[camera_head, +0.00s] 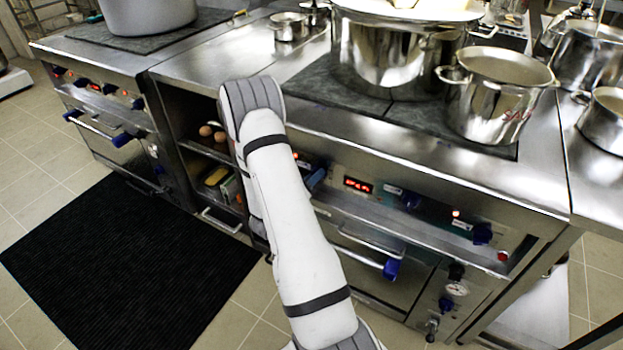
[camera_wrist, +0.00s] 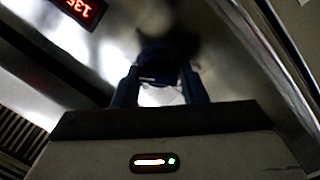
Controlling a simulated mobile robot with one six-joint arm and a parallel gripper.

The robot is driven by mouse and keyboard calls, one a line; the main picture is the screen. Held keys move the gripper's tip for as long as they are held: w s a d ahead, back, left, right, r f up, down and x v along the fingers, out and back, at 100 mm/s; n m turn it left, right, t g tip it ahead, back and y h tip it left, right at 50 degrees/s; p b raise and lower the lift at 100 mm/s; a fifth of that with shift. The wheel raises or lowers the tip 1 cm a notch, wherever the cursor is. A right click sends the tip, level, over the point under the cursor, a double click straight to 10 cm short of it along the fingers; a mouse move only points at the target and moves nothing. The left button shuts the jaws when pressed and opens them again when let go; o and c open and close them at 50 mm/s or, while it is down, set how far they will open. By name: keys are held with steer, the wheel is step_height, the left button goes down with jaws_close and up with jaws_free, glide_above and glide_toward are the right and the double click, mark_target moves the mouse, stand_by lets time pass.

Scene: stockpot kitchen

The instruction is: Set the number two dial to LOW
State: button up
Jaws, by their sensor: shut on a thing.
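In the wrist view a dark blue dial (camera_wrist: 163,68) sits on the shiny metal panel. My gripper (camera_wrist: 160,88) has one blue finger on each side of it and is shut on it. In the head view my arm reaches to the front panel of the right stove, and a blue part (camera_head: 316,179), finger or dial, shows beside the arm. The dial's markings and pointer are not readable, so I cannot tell its setting or number. Two other blue dials show farther right on the panel, a middle one (camera_head: 411,200) and a right one (camera_head: 482,234).
A red display (camera_head: 358,185) is lit on the panel; it also shows in the wrist view (camera_wrist: 82,10). An oven handle (camera_head: 360,245) runs below. Steel pots (camera_head: 497,95) stand on the stovetop. A black mat (camera_head: 130,265) lies on the floor at left.

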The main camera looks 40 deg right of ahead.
steer(key=shift+c, duration=0.2)
steer(key=shift+f+m+b, duration=0.1)
steer(key=shift+m+b, duration=0.2)
steer(key=shift+b, duration=0.05)
steer(key=m+b, duration=0.5)
steer(key=shift+d+y, duration=0.1)
steer(key=shift+y, duration=0.3)
steer(key=m+b, duration=0.3)
steer(key=shift+m+t, duration=0.3)
steer(key=shift+s+r+m+b, duration=0.1)
steer(key=shift+r+m+b, duration=0.2)
steer(key=shift+m+b, duration=0.2)
steer(key=shift+r, duration=0.1)
steer(key=o, duration=1)
steer(key=shift+y, duration=0.3)
